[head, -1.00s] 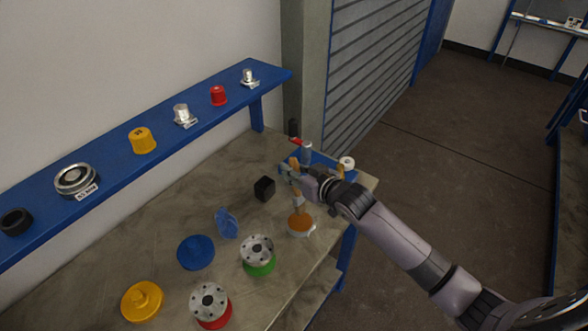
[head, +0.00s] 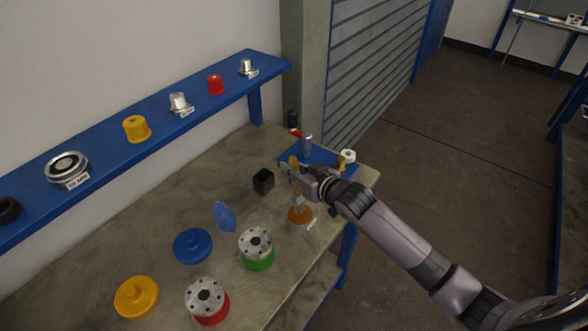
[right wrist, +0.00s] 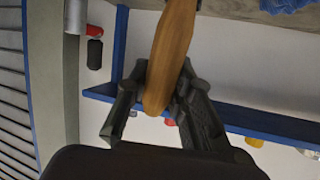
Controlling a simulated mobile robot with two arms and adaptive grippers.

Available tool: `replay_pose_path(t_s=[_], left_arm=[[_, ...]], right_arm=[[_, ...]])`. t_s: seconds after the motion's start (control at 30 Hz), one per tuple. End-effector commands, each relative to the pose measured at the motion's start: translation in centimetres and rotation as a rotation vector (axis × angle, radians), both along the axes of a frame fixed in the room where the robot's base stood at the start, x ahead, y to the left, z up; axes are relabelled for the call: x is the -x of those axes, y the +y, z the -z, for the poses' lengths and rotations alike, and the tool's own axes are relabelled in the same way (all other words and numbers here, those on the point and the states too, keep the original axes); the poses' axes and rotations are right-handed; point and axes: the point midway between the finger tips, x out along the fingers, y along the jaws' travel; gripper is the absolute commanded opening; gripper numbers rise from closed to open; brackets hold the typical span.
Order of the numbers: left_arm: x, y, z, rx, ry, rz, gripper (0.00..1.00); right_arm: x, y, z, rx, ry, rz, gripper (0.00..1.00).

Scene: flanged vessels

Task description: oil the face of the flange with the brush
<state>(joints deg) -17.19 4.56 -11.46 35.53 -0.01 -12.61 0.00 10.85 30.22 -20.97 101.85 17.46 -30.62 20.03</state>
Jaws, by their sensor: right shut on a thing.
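My right gripper (head: 297,173) is shut on the wooden handle of the brush (right wrist: 172,50), which crosses the jaws in the right wrist view. In the head view the brush hangs roughly upright above a round orange-brown thing (head: 300,216) near the table's right edge. I cannot tell whether its tip touches that thing. Two grey flanges with bolt holes stand on the table: one on a green base (head: 256,243), one on a red base (head: 206,296). Both lie left of and nearer than the gripper. My left gripper is not in view.
A blue disc (head: 192,245), a yellow disc (head: 136,297), a blue crumpled cloth-like piece (head: 225,216) and a black box (head: 263,181) stand on the table. A blue tray (head: 320,155) with several items is behind my gripper. A blue shelf (head: 105,146) runs along the wall.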

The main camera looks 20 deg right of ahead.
Motion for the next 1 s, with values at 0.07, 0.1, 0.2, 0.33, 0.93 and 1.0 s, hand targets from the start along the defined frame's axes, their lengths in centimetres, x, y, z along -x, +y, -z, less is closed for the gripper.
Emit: replay_pose_path(t_s=[0.07, 0.1, 0.2, 0.33, 0.93, 1.0], left_arm=[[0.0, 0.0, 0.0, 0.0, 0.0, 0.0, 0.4], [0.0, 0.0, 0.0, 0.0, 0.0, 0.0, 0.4], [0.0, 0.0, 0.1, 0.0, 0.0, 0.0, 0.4], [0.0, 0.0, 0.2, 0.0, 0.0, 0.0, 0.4], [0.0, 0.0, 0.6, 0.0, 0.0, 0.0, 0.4], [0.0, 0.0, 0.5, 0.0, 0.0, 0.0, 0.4]], right_arm=[[0.0, 0.0, 0.0, 0.0, -0.001, 0.0, 0.0], [0.0, 0.0, 0.0, 0.0, 0.0, 0.0, 0.0], [0.0, 0.0, 0.1, 0.0, 0.0, 0.0, 0.0], [0.0, 0.0, 0.3, 0.0, 0.0, 0.0, 0.0], [0.0, 0.0, 1.1, 0.0, 0.0, 0.0, 0.0], [0.0, 0.0, 1.1, 0.0, 0.0, 0.0, 0.0]])
